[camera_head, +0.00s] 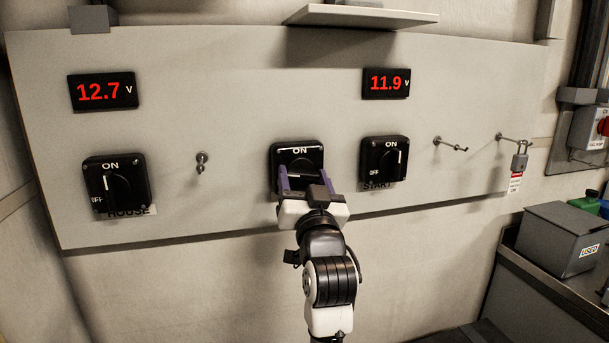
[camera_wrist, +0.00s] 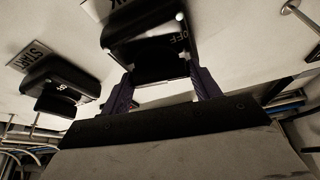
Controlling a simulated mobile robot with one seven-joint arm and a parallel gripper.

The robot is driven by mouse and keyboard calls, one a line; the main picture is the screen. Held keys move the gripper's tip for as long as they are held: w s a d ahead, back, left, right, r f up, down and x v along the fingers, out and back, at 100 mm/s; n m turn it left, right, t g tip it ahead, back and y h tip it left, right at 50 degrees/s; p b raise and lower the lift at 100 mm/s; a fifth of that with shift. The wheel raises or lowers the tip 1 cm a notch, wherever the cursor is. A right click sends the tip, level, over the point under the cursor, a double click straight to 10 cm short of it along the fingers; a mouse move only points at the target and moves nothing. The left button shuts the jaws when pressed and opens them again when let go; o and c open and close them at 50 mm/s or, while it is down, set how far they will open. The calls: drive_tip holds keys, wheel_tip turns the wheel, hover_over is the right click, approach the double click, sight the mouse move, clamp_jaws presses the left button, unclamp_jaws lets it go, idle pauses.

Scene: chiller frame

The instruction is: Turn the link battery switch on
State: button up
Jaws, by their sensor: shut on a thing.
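The link battery switch is the middle black rotary switch (camera_head: 279,153) on the pale panel, with ON printed at its top. In the wrist view its housing (camera_wrist: 140,28) shows the word OFF, and a label ending in K lies beside it. My gripper (camera_head: 297,182) is at this switch, its two purple fingers shut on the black knob (camera_wrist: 160,72), one on each side. The gripper hides the lower part of the switch in the head view. I cannot tell which way the knob points.
The HOUSE switch (camera_head: 133,166) is at left and the START switch (camera_head: 372,148) close at right. Displays read 12.7 V (camera_head: 101,92) and 11.9 V (camera_head: 387,83). A bare peg (camera_head: 201,160), a hook (camera_head: 450,145) and a hanging padlock (camera_head: 520,160) stick out. A shelf (camera_head: 360,16) juts above.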

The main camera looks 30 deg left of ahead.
drive_tip(key=m+h+p, duration=0.1)
drive_tip(key=m, duration=0.1)
drive_tip(key=m+t+h+p, duration=0.1)
drive_tip(key=m, duration=0.2)
drive_tip(key=shift+s+a+r, duration=0.1)
drive_tip(key=shift+r, duration=0.1)
drive_tip(key=m+h, duration=0.1)
drive_tip(key=m, duration=0.2)
drive_tip(key=m+h+p, duration=0.1)
drive_tip(key=m+h, duration=0.1)
drive_tip(key=m, duration=0.1)
drive_tip(key=shift+r+t, duration=0.1)
drive_tip(key=shift+t, duration=0.3)
drive_tip(key=m+h, duration=0.1)
drive_tip(key=m, duration=0.1)
drive_tip(key=m+p, duration=0.1)
drive_tip(key=m, duration=0.1)
drive_tip(key=shift+g+h, duration=0.3)
drive_tip(key=shift+h, duration=0.1)
drive_tip(key=shift+m+g+h+p, duration=0.3)
drive_tip(key=shift+m+g+h, duration=0.25)
drive_tip(key=shift+m, duration=1.45)
drive_tip(key=o, duration=1)
